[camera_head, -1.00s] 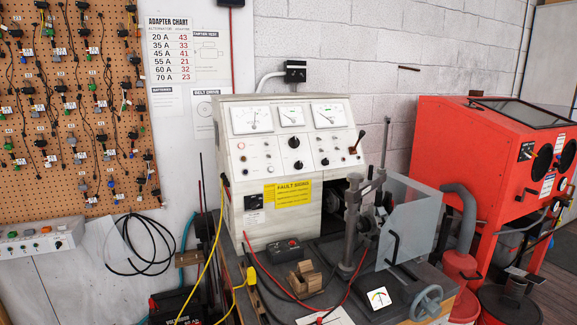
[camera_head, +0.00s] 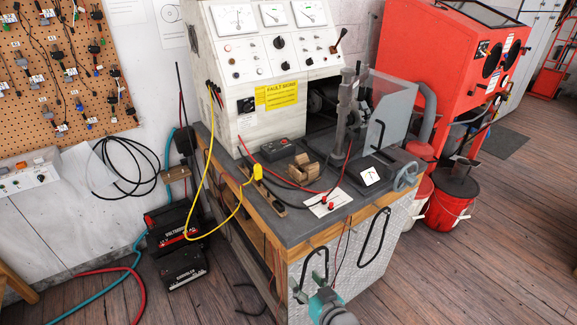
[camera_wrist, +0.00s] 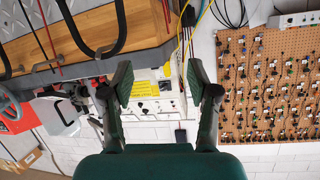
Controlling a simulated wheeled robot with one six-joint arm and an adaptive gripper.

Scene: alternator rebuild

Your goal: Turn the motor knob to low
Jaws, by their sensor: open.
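The cream test bench cabinet (camera_head: 222,75) stands at the back of the workbench in the head view, its meters cut by the top edge. A black knob (camera_head: 279,42) sits mid-panel among small switches and buttons. Another dark control (camera_head: 246,105) is on a black plate lower left, beside a yellow fault sign (camera_head: 281,95). No label that I can read tells which is the motor knob. In the wrist view my gripper (camera_wrist: 160,82) is open and empty. The cabinet panel (camera_wrist: 155,107) appears upside down between and beyond its fingers, well apart from them.
The workbench top (camera_head: 300,228) holds a wooden block (camera_head: 304,167), clamp post, clear guard and cables. A yellow cable (camera_head: 199,160) hangs at the left. Batteries (camera_head: 183,268) lie on the floor. A red blasting cabinet (camera_head: 447,50) stands right. Floor at lower right is clear.

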